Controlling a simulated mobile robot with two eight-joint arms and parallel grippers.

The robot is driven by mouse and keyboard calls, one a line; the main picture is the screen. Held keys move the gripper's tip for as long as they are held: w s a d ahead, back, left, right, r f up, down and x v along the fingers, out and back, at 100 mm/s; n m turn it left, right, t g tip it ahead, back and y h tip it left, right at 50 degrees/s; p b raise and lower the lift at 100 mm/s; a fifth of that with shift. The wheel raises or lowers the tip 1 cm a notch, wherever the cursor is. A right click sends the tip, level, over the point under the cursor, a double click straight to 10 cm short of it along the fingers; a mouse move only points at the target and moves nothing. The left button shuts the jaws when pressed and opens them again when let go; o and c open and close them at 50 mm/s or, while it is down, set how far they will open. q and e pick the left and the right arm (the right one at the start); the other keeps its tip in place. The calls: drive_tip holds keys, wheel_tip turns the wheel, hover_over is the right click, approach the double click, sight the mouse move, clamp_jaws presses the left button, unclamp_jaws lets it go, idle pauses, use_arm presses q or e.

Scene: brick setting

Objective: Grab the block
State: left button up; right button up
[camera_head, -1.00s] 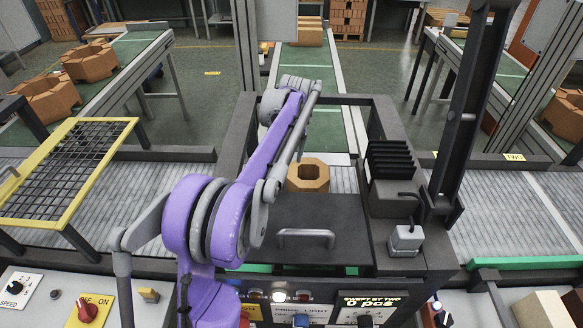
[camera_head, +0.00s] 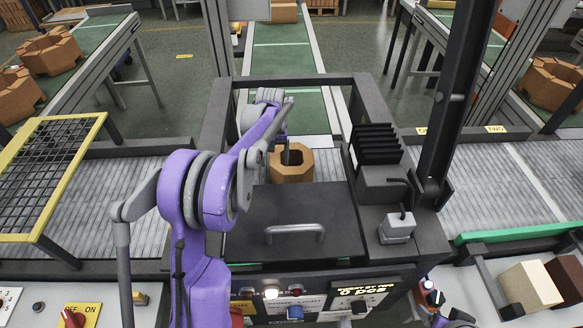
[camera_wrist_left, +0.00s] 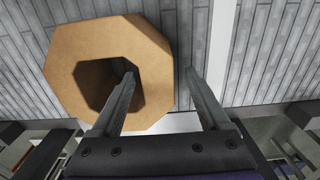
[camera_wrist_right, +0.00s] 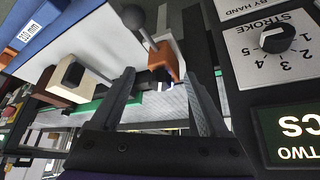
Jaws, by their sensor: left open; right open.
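The block (camera_head: 294,173) is a tan octagonal ring with a wide hole. It lies on the grey slatted conveyor beyond the dark cover plate. My left gripper (camera_head: 289,150) is over it. In the left wrist view the block (camera_wrist_left: 62,58) fills the upper left. There one finger of my open left gripper (camera_wrist_left: 160,75) reaches into the hole and the other stands outside the right wall, so the wall lies between them. I cannot tell whether either finger touches. My right gripper (camera_wrist_right: 160,74) is open and empty, away from the block, near the control panels.
The dark cover plate (camera_head: 292,208) with a handle (camera_head: 294,230) lies in front of the block. A dark frame post (camera_head: 455,110) and a black finned unit (camera_head: 377,144) stand to the right. A yellow-framed mesh guard (camera_head: 55,165) is at left. More tan blocks (camera_head: 50,52) sit at far left.

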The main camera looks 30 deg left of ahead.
use_arm(q)
drive_tip(key=shift+d+f, duration=0.1)
drive_tip(key=shift+f, duration=1.4)
drive_tip(key=shift+s, duration=0.1)
drive_tip(key=shift+c, duration=0.3)
clamp_jaws()
drive_tip(key=shift+r, duration=0.1)
